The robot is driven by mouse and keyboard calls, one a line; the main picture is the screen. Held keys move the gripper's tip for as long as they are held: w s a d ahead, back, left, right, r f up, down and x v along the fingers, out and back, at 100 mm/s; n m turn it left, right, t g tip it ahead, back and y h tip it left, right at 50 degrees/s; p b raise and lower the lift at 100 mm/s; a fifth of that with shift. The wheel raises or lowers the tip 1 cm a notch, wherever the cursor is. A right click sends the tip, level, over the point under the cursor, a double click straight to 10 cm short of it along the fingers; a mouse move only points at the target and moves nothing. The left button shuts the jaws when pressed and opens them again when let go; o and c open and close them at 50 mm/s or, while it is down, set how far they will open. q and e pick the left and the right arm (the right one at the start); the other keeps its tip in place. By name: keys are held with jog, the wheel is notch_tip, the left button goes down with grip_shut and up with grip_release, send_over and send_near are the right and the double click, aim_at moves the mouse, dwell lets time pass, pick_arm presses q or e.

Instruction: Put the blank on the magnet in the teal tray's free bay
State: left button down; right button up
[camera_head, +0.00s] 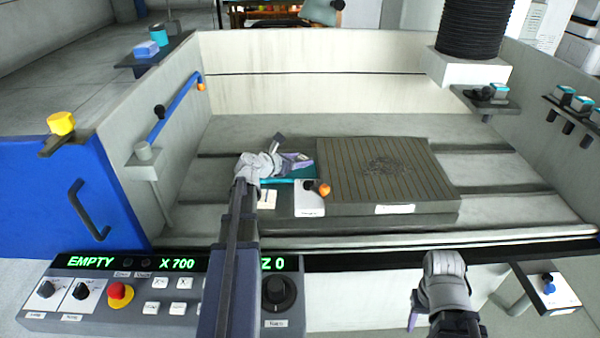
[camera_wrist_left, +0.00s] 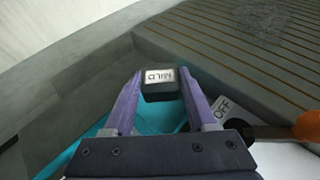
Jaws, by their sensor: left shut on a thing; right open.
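My left gripper (camera_head: 290,160) is over the teal tray (camera_head: 303,172), beside the left edge of the ribbed magnet (camera_head: 400,190). In the left wrist view its purple fingers (camera_wrist_left: 158,95) are shut on a dark blank (camera_wrist_left: 160,88) with a white label reading MILD. The teal tray (camera_wrist_left: 152,123) shows below and behind the fingers there. The magnet (camera_wrist_left: 235,45) is at upper right. The arm and gripper hide most of the tray, and I cannot make out its bays. My right gripper (camera_head: 415,315) is open and empty at the front, outside the tank.
An orange-knobbed lever (camera_head: 323,190) stands on a white plate (camera_head: 309,203) at the magnet's front left; the wrist view shows OFF on it. Dark swarf lies on the magnet. A control panel (camera_head: 130,290) reads EMPTY. Tank walls enclose the back and sides. A black bellows column (camera_head: 475,25) hangs at upper right.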

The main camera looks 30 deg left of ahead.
aim_at(300, 174)
pick_arm(q)
jog(key=shift+f+b, duration=1.65)
jog(key=shift+f, duration=0.15)
jog(key=shift+f, duration=0.2)
jog(key=shift+c, duration=2.4)
grip_release()
jog(key=shift+r, duration=0.15)
jog(key=shift+s+r, duration=0.25)
jog(key=p+v, duration=0.4)
jog(key=v, duration=0.6)
jog(key=shift+s+r, duration=0.15)
jog(key=shift+s+a+r, duration=0.1)
jog(key=shift+s+a, duration=0.1)
jog(key=shift+s, duration=0.35)
